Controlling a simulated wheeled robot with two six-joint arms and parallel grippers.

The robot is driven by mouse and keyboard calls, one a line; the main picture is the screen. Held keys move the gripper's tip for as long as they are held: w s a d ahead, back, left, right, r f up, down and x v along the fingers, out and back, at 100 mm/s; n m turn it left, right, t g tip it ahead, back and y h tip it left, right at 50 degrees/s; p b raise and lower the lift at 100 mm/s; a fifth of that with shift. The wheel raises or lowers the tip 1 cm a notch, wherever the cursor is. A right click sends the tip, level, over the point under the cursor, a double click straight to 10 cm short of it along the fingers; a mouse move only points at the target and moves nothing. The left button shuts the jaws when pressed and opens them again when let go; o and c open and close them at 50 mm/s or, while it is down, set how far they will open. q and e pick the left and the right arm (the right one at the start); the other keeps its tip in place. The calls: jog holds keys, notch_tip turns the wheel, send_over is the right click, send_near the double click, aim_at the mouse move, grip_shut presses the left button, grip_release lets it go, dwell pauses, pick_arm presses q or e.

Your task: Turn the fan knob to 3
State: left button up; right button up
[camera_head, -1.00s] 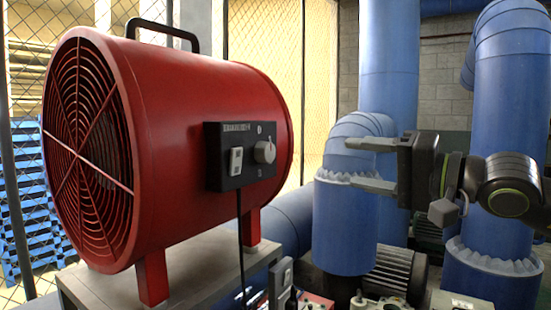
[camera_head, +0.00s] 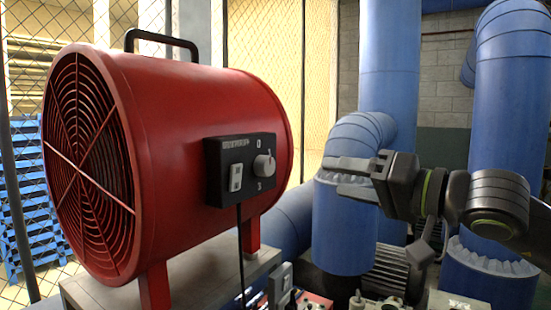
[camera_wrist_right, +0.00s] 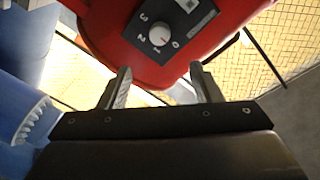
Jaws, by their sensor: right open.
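The red drum-shaped fan (camera_head: 190,130) stands at the left in the head view. Its dark control panel (camera_head: 228,160) carries a pale round knob (camera_head: 264,165), with 0 above and 3 below. In the right wrist view the knob (camera_wrist_right: 159,35) is ringed by 0, 1, 2 and 3, and its mark seems to face 0. My right gripper (camera_head: 330,177) is open and empty, to the right of the knob and apart from it. In the wrist view its two fingers (camera_wrist_right: 160,72) point toward the panel, with the knob beyond and between them. My left gripper is not in view.
The fan rests on a grey stand (camera_head: 205,272), and a black cable (camera_head: 240,250) hangs from its panel. Large blue pipes (camera_head: 345,235) stand behind and below my right gripper. A motor (camera_head: 385,270) and small devices sit low in front. The space between gripper and panel looks clear.

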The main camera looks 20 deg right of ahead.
aim_at(270, 167)
jog(key=p+x, duration=0.6)
jog(key=x, duration=0.6)
jog(key=shift+w+a+r, duration=0.15)
jog(key=shift+w+r, duration=0.05)
jog(key=shift+w, duration=0.1)
jog(key=shift+p+x, duration=0.35)
jog(key=shift+x, duration=0.65)
jog(key=shift+f, duration=0.15)
